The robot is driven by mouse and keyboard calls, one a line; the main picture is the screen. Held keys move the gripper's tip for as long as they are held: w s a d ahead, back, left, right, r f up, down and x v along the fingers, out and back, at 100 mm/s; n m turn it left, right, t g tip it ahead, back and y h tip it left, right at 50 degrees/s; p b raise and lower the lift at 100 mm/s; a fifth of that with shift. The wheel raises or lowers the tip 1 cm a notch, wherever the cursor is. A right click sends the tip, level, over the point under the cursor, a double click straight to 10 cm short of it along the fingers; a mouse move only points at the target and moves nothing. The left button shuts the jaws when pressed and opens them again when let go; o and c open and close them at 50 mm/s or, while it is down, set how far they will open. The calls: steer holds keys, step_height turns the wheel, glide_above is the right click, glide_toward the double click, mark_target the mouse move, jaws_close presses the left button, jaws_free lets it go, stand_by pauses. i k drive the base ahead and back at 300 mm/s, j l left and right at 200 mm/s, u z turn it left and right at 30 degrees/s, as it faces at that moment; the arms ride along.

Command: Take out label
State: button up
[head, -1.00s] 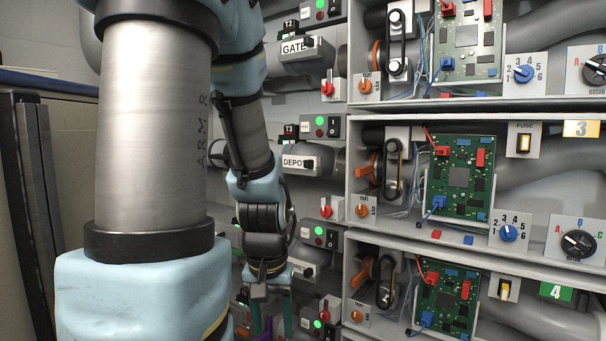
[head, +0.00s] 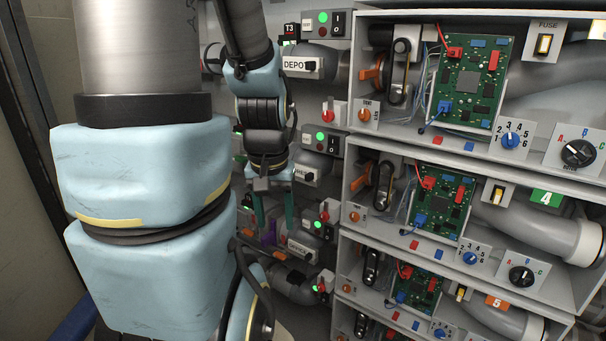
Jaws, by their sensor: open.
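A white label reading DEPOT (head: 300,64) sits in a holder on the grey tube unit at upper middle. Another white label (head: 302,248) shows lower down, tilted, its text too small to read. Between them a holder (head: 304,174) is partly covered by my arm, and I cannot tell whether it has a label. My gripper (head: 274,212) points down in front of the tube wall, its two green fingers apart with nothing seen between them. It is above and left of the lower label. Its depth from the wall is unclear.
Shelves with green circuit boards (head: 472,83), numbered dials (head: 510,140) and grey tubes fill the right side. Red knobs (head: 334,114) and switch boxes (head: 325,139) stand out from the wall near my gripper. A purple part (head: 268,236) shows just below the fingers.

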mark_target(309, 174)
steer(key=l+u, duration=0.15)
steer(key=u, duration=0.3)
steer(key=l+u, duration=0.1)
steer(key=u, duration=0.35)
steer(key=k+l+u, duration=0.25)
steer(key=l, duration=0.15)
steer(key=k+l+u, duration=0.2)
steer(key=l, duration=0.2)
steer(key=k+l+u, duration=0.25)
steer(key=k+l, duration=0.15)
steer(key=l, duration=0.15)
steer(key=k+l, duration=0.1)
steer(key=l, duration=0.25)
